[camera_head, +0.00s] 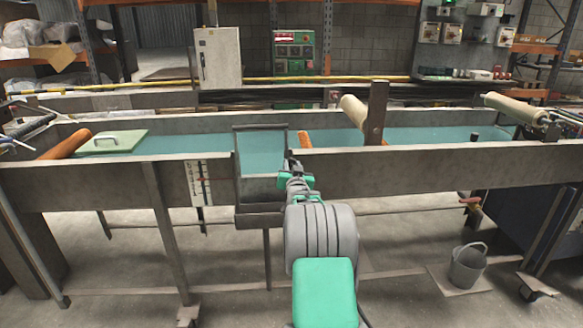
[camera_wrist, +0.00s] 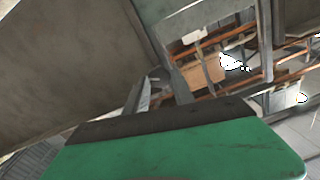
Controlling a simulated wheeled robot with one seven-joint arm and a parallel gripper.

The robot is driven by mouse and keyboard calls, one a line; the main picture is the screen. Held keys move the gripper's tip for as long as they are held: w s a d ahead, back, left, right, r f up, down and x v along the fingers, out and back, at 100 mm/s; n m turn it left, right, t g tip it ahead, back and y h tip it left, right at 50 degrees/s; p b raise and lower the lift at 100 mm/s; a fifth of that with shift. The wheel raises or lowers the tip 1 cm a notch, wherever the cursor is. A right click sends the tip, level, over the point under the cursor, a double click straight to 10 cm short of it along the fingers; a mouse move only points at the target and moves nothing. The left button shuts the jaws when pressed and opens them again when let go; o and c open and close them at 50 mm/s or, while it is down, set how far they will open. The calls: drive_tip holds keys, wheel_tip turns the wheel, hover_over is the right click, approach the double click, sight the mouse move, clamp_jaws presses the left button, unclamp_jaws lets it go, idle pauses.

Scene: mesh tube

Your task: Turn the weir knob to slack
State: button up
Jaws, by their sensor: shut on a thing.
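The grey weir frame (camera_head: 238,160) stands in the near wall of the long water channel (camera_head: 80,178), with water behind its upright plate. My gripper (camera_head: 293,168) is at the right post of this frame, at the height of the channel's rim. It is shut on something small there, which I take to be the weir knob. The knob itself is hidden behind my gripper, and its setting cannot be read. In the wrist view, a green part of my gripper with a dark edge (camera_wrist: 165,120) fills the bottom, close to grey metal; the knob does not show.
A scale plate (camera_head: 198,183) is fixed on the channel's front, left of the weir. A bucket (camera_head: 467,267) stands on the floor at right. Floor before the channel is mostly clear.

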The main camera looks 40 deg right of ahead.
clamp_jaws()
drive_tip(key=shift+n+b, duration=0.4)
drive_tip(key=shift+b, duration=0.3)
drive_tip(key=shift+f+n+b, duration=0.15)
drive_tip(key=shift+n+b, duration=0.35)
drive_tip(key=shift+b, duration=0.3)
drive_tip(key=n+b, duration=0.3)
drive_tip(key=shift+w, duration=0.1)
drive_tip(key=shift+a+r+n+b, duration=0.1)
drive_tip(key=shift+r+n+b, duration=0.2)
drive_tip(key=shift+n+b, duration=0.25)
drive_tip(key=shift+r, duration=0.1)
drive_tip(key=o, duration=0.9)
unclamp_jaws()
drive_tip(key=shift+f, duration=0.2)
